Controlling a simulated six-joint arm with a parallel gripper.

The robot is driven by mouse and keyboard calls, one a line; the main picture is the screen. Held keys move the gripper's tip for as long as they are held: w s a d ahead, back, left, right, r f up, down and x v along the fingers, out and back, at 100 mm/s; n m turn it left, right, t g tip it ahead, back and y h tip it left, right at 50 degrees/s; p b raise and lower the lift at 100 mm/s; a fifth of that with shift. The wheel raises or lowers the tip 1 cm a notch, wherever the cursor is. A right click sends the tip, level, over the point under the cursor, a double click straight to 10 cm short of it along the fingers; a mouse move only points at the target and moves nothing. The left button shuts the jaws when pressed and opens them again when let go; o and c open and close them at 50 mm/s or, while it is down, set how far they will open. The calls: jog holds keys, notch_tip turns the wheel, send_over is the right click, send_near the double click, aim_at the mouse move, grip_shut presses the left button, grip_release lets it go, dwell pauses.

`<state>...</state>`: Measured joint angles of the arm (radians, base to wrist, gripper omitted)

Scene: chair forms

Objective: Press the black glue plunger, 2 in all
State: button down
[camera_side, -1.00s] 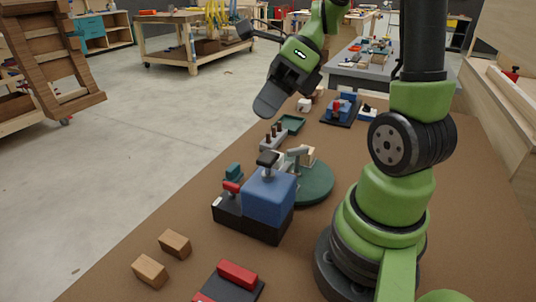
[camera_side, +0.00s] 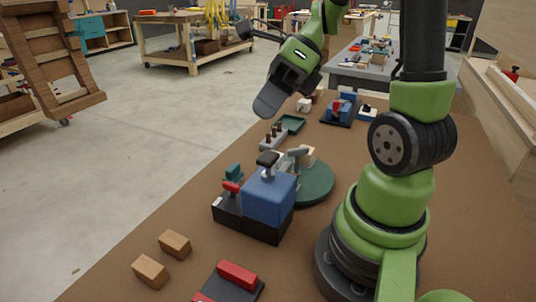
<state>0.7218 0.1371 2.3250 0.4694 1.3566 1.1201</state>
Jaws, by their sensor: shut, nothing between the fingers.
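A black plunger cap (camera_side: 268,158) stands on a short metal stem on top of a blue block (camera_side: 269,197). The blue block sits on a black base (camera_side: 266,229). My gripper (camera_side: 266,108) is shut and empty. It appears in the picture above and beyond the plunger, tilted down to the left, and is apart from it. The plunger stands clear of the blue block's top, with its stem visible.
A red-handled clamp (camera_side: 231,187) and a teal piece (camera_side: 233,171) stand left of the block. A green round turntable (camera_side: 318,186) with wooden parts is behind right. Two wooden blocks (camera_side: 174,244) lie at front left. A red-topped fixture (camera_side: 238,274) lies in front.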

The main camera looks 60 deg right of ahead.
aim_at(267, 154)
dwell(0.6)
notch_tip(267, 154, up, 4)
jog(key=shift+f, duration=0.1)
dwell(0.3)
jog(key=shift+f, duration=4.4)
jog(key=shift+f, duration=0.4)
